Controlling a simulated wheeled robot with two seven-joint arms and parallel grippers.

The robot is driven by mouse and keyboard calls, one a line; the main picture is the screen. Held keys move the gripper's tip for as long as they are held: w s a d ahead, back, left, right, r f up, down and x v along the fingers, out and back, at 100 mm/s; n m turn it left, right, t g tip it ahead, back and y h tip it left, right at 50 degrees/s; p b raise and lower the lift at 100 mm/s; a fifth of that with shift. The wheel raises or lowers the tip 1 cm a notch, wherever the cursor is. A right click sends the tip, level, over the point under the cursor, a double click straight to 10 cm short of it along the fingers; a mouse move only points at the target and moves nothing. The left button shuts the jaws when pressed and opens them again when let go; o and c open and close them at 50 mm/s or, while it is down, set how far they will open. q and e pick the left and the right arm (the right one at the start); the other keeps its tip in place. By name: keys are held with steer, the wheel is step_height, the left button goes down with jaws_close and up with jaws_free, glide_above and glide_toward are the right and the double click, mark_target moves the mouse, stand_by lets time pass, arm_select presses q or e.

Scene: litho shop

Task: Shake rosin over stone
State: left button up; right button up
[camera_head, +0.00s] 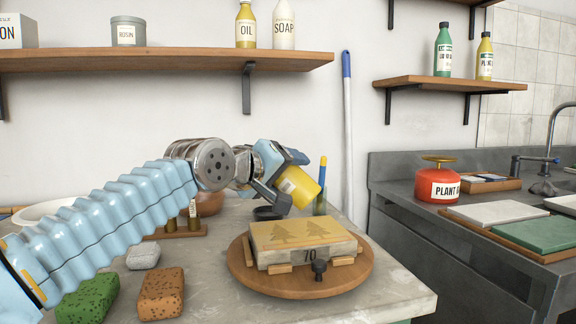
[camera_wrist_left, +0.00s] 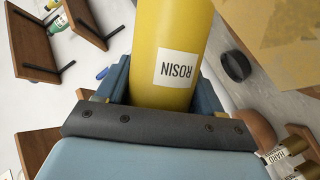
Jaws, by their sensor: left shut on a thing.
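My left gripper (camera_head: 285,178) is shut on a yellow rosin shaker (camera_head: 299,187), whose ROSIN label shows in the left wrist view (camera_wrist_left: 176,69). The shaker is tilted in the air, above and behind the back left part of the stone. The stone (camera_head: 309,254) is a pale block marked 70, with a yellowish top printed with trees. It rests between wooden wedges on a round wooden turntable (camera_head: 262,280). The stone's top also shows at the upper right of the left wrist view (camera_wrist_left: 290,45). The shaker's outlet is not clear. My right gripper is out of view.
A dark round lid (camera_head: 268,213) lies behind the turntable. A green sponge (camera_head: 86,299), a brown sponge (camera_head: 161,294) and a grey lump (camera_head: 143,256) lie at the left. A red can (camera_head: 445,188) stands on the right counter. The bench's front right is clear.

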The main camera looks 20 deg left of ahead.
arm_select(q)
steer(key=r+m+p, duration=0.1)
steer(key=r+m+y+p, duration=0.1)
steer(key=p, duration=0.1)
steer(key=shift+a+m+g, duration=0.3)
steer(key=shift+a, duration=0.05)
steer(key=r+m+p, duration=0.1)
steer(key=r+m+y+p, duration=0.1)
steer(key=p, duration=0.1)
steer(key=shift+a+r+p, duration=0.3)
steer(key=shift+a, duration=0.05)
steer(key=shift+a+r+m+y+p, duration=0.15)
steer(key=shift+r+m+y+p, duration=0.25)
steer(key=shift+r+m+y, duration=0.15)
steer(key=shift+s+r, duration=0.1)
steer(key=shift+r, duration=0.1)
steer(key=shift+a+r+m+y, duration=0.3)
steer(key=shift+r+m+y, duration=0.05)
steer(key=shift+r+m, duration=0.45)
